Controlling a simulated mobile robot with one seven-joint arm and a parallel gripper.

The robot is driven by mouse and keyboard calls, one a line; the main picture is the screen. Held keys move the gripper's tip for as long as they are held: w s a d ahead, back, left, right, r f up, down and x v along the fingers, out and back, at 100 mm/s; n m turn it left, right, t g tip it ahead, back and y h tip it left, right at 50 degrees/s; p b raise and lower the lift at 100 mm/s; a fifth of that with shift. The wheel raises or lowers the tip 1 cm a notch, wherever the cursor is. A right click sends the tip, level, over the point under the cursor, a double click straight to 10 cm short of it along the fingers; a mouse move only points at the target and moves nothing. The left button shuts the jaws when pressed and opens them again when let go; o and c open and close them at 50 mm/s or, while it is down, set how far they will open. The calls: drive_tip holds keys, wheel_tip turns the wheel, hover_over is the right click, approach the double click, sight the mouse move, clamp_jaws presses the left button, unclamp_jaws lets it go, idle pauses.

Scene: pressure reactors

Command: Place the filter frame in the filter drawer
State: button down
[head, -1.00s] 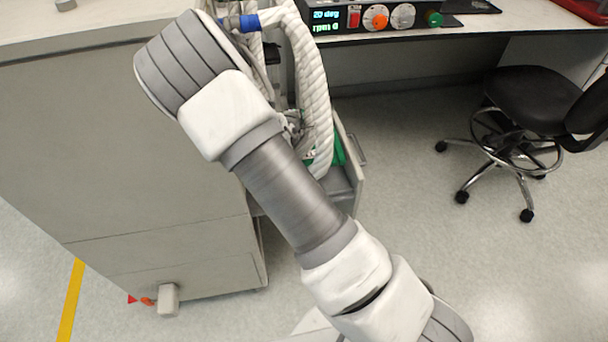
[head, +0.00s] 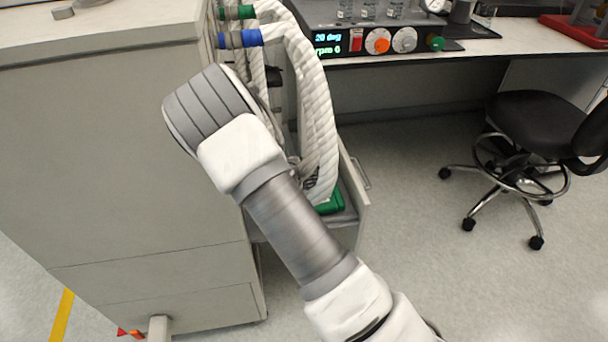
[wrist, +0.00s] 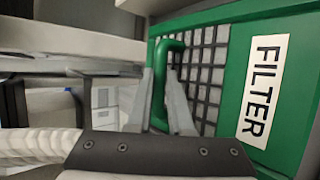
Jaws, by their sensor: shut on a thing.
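The filter frame (wrist: 286,35) is a green frame with a dark grid over pale mesh and a white FILTER label. It fills the right of the wrist view. My gripper (wrist: 166,75) is shut on its green loop handle. In the head view a green part of the frame (head: 331,204) shows at the open filter drawer (head: 362,215), below the white hoses. My arm and the hoses hide the gripper and most of the frame there. I cannot tell whether the frame rests on the drawer floor or hangs above it.
White wrapped hoses (head: 318,110) hang close beside my arm, over the drawer. A grey cabinet (head: 120,170) stands at left. A bench with a control unit (head: 375,40) is behind. A black chair (head: 535,125) stands at right, with clear floor between it and the drawer.

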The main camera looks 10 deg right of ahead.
drive_tip(key=shift+f, duration=0.45)
drive_tip(key=shift+r, duration=0.1)
drive_tip(key=c, duration=1.3)
unclamp_jaws()
drive_tip(key=o, duration=0.5)
